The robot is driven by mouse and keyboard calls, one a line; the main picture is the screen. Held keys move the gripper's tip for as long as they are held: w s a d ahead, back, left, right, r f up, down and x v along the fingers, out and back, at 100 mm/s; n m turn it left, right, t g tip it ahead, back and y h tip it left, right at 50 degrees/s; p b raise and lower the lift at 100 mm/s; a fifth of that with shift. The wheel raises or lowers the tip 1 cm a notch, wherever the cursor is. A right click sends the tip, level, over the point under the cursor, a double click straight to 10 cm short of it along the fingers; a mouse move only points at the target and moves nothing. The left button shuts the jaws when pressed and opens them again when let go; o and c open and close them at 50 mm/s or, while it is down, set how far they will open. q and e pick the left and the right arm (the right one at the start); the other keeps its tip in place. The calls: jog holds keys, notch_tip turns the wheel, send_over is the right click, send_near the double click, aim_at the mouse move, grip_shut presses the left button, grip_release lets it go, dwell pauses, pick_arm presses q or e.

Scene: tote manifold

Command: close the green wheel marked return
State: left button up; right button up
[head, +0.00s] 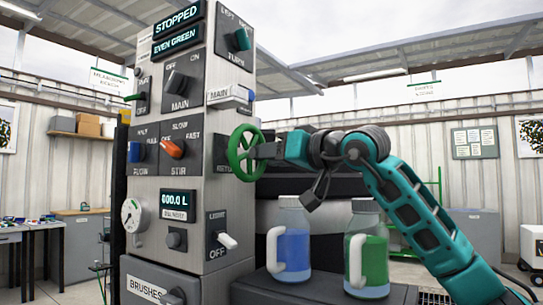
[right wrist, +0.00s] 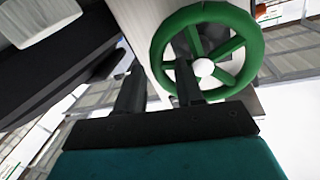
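The green wheel (head: 233,152) is a spoked ring on the right side of the grey panel column. A label beside it is partly hidden and reads only "RETU". My right gripper (head: 262,151) is at the wheel, coming in from the right. In the right wrist view, the wheel (right wrist: 252,46) has a pale hub and my right gripper (right wrist: 158,82) has its two fingers apart. The near rim shows between the fingers, one outside the wheel and one over its spokes. Contact cannot be told. My left gripper is not in view.
The panel column (head: 190,205) carries several switches, a gauge and a screen reading "STOPPED" and "EVEN GREEN". A blue jug (head: 291,243) and a green jug (head: 368,255) stand below my right arm.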

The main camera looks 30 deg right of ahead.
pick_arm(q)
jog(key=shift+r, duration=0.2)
pick_arm(e)
grip_shut()
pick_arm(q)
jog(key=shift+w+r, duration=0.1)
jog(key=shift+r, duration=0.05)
pick_arm(e)
jog(key=shift+m, duration=0.3)
